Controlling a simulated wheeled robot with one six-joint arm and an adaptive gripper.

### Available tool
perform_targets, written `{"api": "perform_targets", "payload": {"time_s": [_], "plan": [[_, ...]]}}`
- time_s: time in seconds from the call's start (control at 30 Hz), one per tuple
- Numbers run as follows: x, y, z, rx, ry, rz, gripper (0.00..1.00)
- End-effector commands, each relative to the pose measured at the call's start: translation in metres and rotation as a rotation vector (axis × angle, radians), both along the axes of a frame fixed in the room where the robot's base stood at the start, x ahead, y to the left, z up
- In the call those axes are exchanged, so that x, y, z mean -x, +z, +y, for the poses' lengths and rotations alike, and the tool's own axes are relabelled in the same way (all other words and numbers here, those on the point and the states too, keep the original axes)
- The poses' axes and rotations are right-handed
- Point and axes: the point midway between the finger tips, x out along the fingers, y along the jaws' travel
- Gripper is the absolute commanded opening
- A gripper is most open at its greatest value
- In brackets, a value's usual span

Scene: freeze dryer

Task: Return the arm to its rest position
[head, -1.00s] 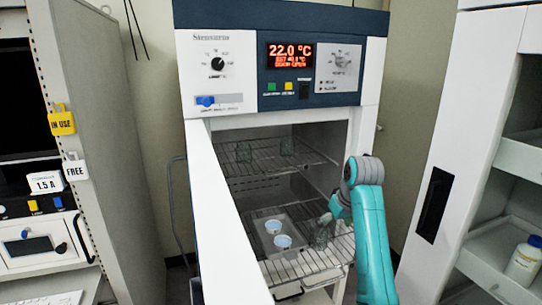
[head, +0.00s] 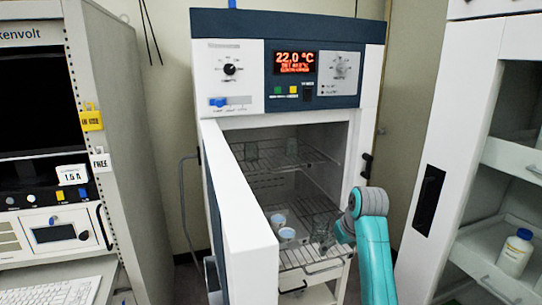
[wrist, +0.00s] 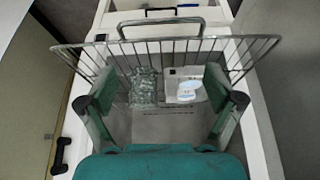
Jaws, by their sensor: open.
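My arm is teal with grey joints and reaches to the right side of the open chamber of a white and navy cabinet (head: 222,150). My gripper (head: 332,240) is small in the head view, at the right part of the lower wire shelf (head: 315,267). In the wrist view my gripper (wrist: 165,90) has its two dark fingers wide apart. In the head view the cups (head: 287,234) sit left of the gripper.
The cabinet's white door (head: 240,200) stands open at the left of the chamber. Glassware (head: 291,147) stands on the upper shelf. A tall white cupboard (head: 430,200) with a bottle (head: 516,252) is at the right. An instrument rack (head: 125,150) is at the left.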

Motion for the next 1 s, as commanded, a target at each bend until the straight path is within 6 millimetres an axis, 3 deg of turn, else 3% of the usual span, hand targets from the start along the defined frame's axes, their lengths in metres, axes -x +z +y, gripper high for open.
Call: {"api": "perform_targets", "payload": {"time_s": [0.27, 0.47, 0.7, 1.0], "plan": [[0.016, -0.063, 0.002, -0.008, -0.03, -0.045, 0.91], [0.046, -0.132, 0.005, -0.017, -0.065, -0.106, 0.91], [0.097, -0.206, 0.007, -0.029, -0.111, -0.189, 0.91], [0.18, -0.272, 0.009, -0.038, -0.16, -0.295, 0.91]]}}
